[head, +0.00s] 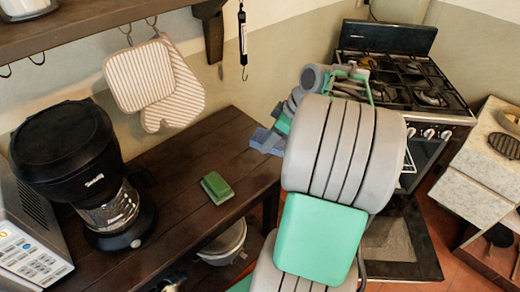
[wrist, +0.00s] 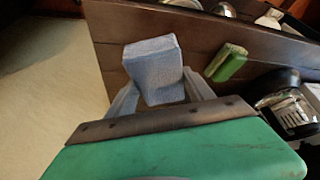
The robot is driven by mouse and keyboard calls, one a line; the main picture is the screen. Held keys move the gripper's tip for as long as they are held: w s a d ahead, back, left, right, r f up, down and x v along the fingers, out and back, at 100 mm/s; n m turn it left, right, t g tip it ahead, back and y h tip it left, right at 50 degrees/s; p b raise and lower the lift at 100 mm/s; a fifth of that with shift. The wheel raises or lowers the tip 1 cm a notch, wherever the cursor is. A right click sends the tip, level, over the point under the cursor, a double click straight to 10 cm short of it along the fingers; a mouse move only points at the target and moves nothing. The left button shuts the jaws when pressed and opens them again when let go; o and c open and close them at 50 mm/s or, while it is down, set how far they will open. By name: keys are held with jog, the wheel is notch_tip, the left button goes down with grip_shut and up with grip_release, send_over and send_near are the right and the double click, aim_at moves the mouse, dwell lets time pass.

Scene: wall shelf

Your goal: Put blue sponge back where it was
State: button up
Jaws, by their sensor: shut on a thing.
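The blue sponge (wrist: 152,64) is a grey-blue block held between my gripper's fingers in the wrist view. My gripper (wrist: 160,92) is shut on it. In the head view the sponge (head: 262,141) shows as a small blue piece at the left of my gripper (head: 277,137), partly hidden by my arm. It is held over or near the right end of the dark wooden table (head: 190,172). I cannot tell its exact height above the table.
A green sponge (head: 217,187) lies on the table. A coffee maker (head: 90,170) and a microwave (head: 30,235) stand at the left. Mitts (head: 155,80) hang under a wall shelf (head: 90,25). A stove (head: 400,90) stands at right. The table between the green sponge and its right end is clear.

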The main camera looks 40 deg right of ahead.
send_over(256, 157)
jog(key=s+d, duration=0.1)
jog(key=s, duration=0.1)
notch_tip(256, 157, down, 5)
jog(key=shift+w+f, duration=0.1)
jog(key=shift+f, duration=0.05)
notch_tip(256, 157, down, 3)
jog(key=shift+w+r+p, duration=0.15)
jog(key=shift+p, duration=0.3)
jog(key=shift+f, duration=0.45)
jog(key=o, duration=1.6)
